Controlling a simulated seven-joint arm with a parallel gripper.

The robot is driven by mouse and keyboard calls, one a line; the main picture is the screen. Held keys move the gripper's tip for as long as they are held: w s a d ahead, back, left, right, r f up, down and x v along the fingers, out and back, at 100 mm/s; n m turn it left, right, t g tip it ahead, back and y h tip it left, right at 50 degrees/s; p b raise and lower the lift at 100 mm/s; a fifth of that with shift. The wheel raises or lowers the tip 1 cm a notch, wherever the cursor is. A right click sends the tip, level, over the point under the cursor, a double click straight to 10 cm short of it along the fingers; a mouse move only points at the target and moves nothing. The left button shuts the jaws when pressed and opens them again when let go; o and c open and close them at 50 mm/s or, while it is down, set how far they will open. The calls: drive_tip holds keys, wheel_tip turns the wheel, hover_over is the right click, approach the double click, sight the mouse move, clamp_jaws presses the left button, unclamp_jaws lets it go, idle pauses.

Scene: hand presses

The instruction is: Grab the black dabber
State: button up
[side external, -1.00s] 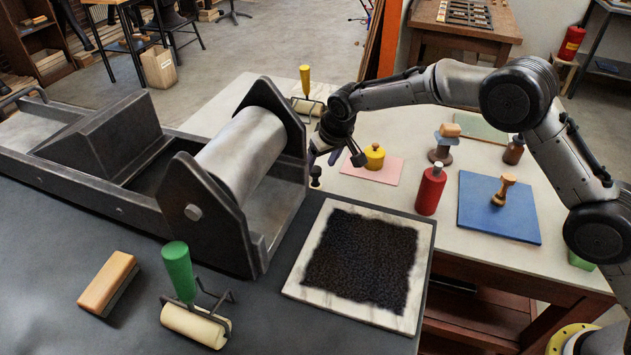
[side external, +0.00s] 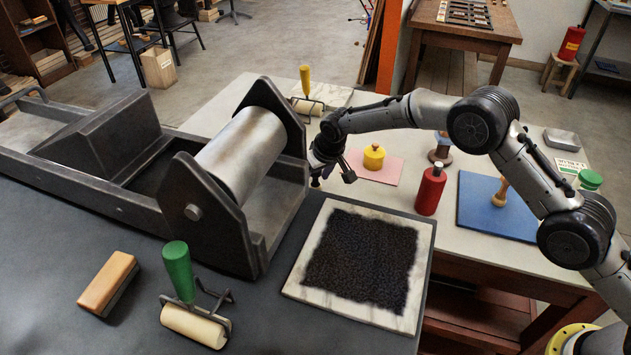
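The fingers look spread apart. I cannot tell whether they touch the dabber.
The press (side external: 205,215) stands just left of my gripper. In front is the marble slab (side external: 410,316) with black ink. To the right are a yellow pot (side external: 374,157) on a pink sheet, a red bottle (side external: 430,190) and a blue mat (side external: 490,222).

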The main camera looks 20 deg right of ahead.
clamp_jaws()
